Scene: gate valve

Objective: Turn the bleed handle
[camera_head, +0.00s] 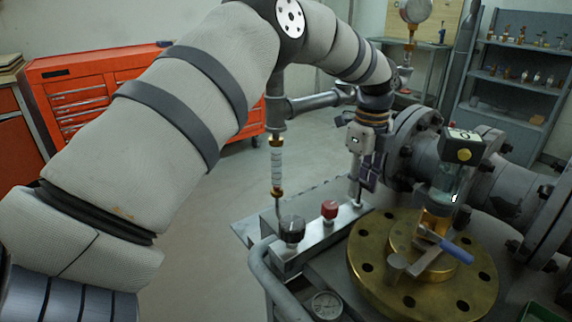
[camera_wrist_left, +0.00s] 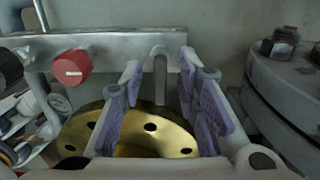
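A slim grey lever (camera_wrist_left: 160,75) stands at the end of the metal manifold bar (camera_wrist_left: 100,47), on the same bar as a red knob (camera_wrist_left: 72,67); I take it for the bleed handle. My left gripper (camera_head: 366,176) is over that end of the bar in the head view. In the left wrist view its purple-padded fingers (camera_wrist_left: 160,92) are spread, one on each side of the lever, with gaps showing on both sides. In the head view the lever (camera_head: 357,190) is partly hidden by the gripper. My right gripper is not in view.
A black knob (camera_head: 292,230) sits on the bar's near end. A brass flange (camera_head: 370,268) with a blue-handled lever (camera_head: 455,248) is to the right. Grey pipe flanges (camera_head: 415,140) stand close behind the gripper. A gauge (camera_head: 326,305) is in front. Open floor lies left.

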